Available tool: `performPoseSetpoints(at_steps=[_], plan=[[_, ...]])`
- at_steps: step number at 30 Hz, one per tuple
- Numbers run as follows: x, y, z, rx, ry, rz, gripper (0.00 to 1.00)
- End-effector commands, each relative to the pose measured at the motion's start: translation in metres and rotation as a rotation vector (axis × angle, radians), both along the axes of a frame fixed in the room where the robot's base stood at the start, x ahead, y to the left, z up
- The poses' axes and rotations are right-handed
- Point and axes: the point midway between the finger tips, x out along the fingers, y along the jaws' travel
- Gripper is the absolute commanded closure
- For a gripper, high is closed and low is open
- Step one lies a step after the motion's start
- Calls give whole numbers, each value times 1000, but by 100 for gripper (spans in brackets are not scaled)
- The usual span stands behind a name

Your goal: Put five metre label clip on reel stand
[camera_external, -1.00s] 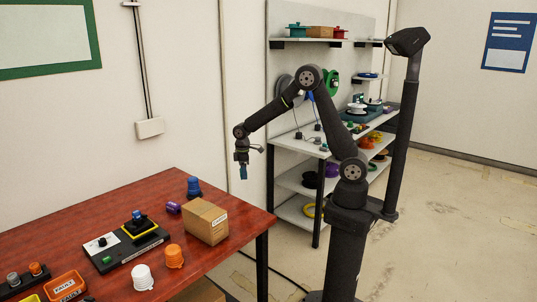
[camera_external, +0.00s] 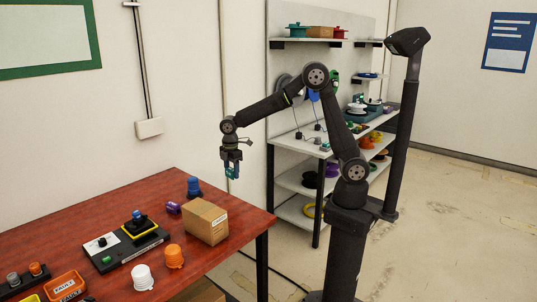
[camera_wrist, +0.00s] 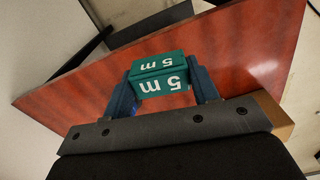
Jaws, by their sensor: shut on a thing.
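The five metre label clip (camera_wrist: 160,78) is a teal block with white "5 m" print on two faces. My gripper (camera_wrist: 163,92) is shut on it, one blue finger on each side. In the external view my gripper (camera_external: 231,163) holds the clip (camera_external: 234,172) in the air, above and right of the red table's back edge. I cannot say surely which thing is the reel stand. A stand-like unit with a white reel (camera_external: 357,109) is on the bench behind the arm, small and partly unclear.
The red table (camera_external: 240,213) carries a cardboard box (camera_external: 205,222), a blue knobbed piece (camera_external: 194,187), a purple piece (camera_external: 173,208), a black control panel (camera_external: 125,246), and orange (camera_external: 174,257) and white (camera_external: 143,277) pieces. A grey shelf bench (camera_external: 300,142) stands behind the arm.

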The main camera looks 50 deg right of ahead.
Motion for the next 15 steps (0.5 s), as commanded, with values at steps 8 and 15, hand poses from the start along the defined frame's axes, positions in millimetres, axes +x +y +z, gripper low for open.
performPoseSetpoints(at_steps=[8, 15], plan=[[-14, 63, -40, -3, 3, 4, 67], [-20, 93, -58, -1, 1, 1, 67]])
